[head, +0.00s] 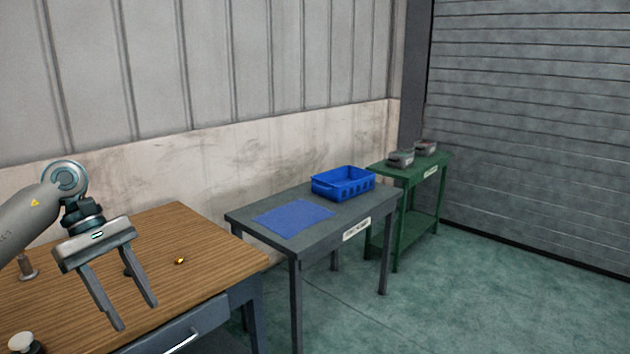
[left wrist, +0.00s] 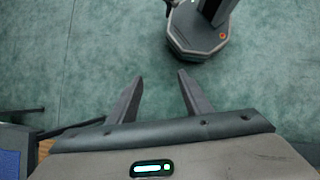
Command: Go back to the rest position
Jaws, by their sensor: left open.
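My left gripper (head: 138,312) is open and empty, its two fingers pointing down in front of the wooden workbench (head: 212,246) in the head view. In the left wrist view its fingers (left wrist: 160,80) stand apart with only green floor between and beyond them. My own base shows at the top of that view. My right gripper is in neither view.
A small brass-coloured part (head: 180,261) lies on the workbench. A grey table (head: 345,218) holds a blue mat (head: 293,217) and an empty-looking blue crate (head: 343,184). A green stand (head: 410,180) behind carries two grey-and-red items (head: 401,158). Floor at right is clear.

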